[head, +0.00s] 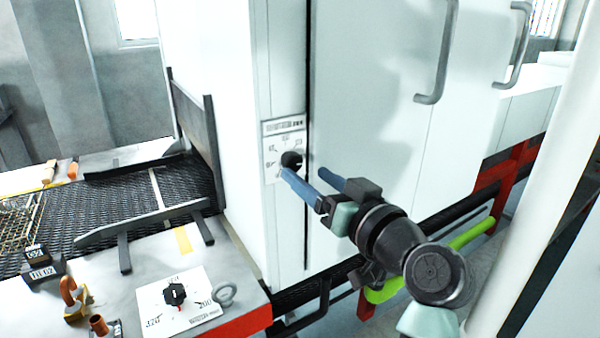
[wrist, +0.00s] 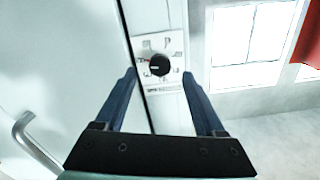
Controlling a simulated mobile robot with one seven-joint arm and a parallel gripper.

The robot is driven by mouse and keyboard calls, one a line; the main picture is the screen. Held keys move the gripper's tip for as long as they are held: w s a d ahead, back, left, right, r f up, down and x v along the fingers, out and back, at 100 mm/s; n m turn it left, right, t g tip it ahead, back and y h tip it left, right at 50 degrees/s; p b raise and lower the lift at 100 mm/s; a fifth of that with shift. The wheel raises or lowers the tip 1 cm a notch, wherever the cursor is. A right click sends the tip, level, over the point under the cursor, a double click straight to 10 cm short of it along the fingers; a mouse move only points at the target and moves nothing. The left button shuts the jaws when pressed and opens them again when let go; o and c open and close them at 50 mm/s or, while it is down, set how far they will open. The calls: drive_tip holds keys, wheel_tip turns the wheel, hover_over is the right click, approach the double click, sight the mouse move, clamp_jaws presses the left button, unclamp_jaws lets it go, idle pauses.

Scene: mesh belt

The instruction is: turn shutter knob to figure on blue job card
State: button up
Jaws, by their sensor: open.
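A black round knob (head: 291,160) sits on a white marked dial plate (head: 271,170) on the front of the white cabinet. I take it for the shutter knob, but the plate's lettering is too small to read. In the wrist view the knob (wrist: 159,65) shows a white pointer mark, with figures around it. My gripper (head: 303,172) is open, its two blue fingers directed at the cabinet. In the wrist view the gripper (wrist: 160,74) has the knob between its fingertips in the picture; I cannot tell whether they touch it. I see no blue job card.
A second black knob (head: 174,294) stands on a white dial plate (head: 200,315) on the table at lower left. A mesh belt (head: 110,205) enters the cabinet at left. Grey door handles (head: 436,60) stick out at upper right.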

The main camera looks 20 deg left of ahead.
drive_tip(key=b+v, duration=0.1)
drive_tip(key=v, duration=0.7)
drive_tip(key=shift+s+d, duration=0.2)
